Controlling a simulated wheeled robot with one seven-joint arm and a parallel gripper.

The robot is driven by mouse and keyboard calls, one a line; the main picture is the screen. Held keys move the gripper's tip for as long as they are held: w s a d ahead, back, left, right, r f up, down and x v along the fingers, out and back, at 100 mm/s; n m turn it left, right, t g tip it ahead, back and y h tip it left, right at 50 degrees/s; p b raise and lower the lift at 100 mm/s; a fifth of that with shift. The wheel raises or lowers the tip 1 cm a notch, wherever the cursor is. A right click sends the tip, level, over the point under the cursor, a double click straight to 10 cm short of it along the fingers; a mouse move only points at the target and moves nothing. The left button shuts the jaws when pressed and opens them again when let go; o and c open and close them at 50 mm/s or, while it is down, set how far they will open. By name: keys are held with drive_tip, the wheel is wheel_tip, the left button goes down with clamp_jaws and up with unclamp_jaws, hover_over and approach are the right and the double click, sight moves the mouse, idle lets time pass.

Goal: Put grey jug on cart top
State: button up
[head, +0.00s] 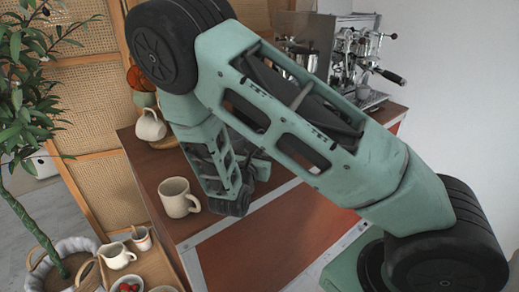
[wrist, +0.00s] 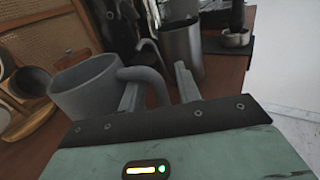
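In the wrist view a grey handled jug (wrist: 88,88) stands upright on a brown surface at left, its handle pointing right towards my fingers. My gripper (wrist: 158,90) is open, with its two fingers apart. The handle shows between and just beyond the fingertips, and I cannot tell whether it touches them. In the head view a pale handled vessel (head: 175,198) stands on the brown cart top (head: 205,222), beside my arm. A second pale vessel (head: 150,125) stands farther back. I cannot tell which of them is the grey jug; my fingertips are not clear there.
A metal cylinder (wrist: 182,48) stands beyond my fingers. An espresso machine (head: 355,62) stands at the cart's back. A lower wooden tray (head: 150,268) holds a small jug (head: 117,256) and a bowl of red fruit (head: 129,286). A potted plant (head: 35,110) is at left.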

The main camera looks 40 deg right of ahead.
drive_tip(key=b+v, duration=0.2)
drive_tip(key=v, duration=0.8)
drive_tip(key=shift+w+f, duration=0.1)
drive_tip(key=shift+f, duration=0.05)
drive_tip(key=shift+s+a, duration=0.4)
drive_tip(key=shift+s, duration=0.05)
drive_tip(key=s+a+m+g+y, duration=0.2)
drive_tip(key=s+m+g+y, duration=0.3)
drive_tip(key=s+m+g, duration=0.7)
drive_tip(key=s+a+r+m+y, duration=0.2)
drive_tip(key=s+a+y, duration=0.2)
drive_tip(key=a+y, duration=0.1)
drive_tip(key=s+a+r+m+t+y, duration=0.1)
drive_tip(key=s+a+r+m+y, duration=0.2)
drive_tip(key=s+a+y, duration=0.2)
drive_tip(key=a, duration=0.3)
drive_tip(key=shift+a+r+t, duration=0.2)
drive_tip(key=shift+t, duration=0.1)
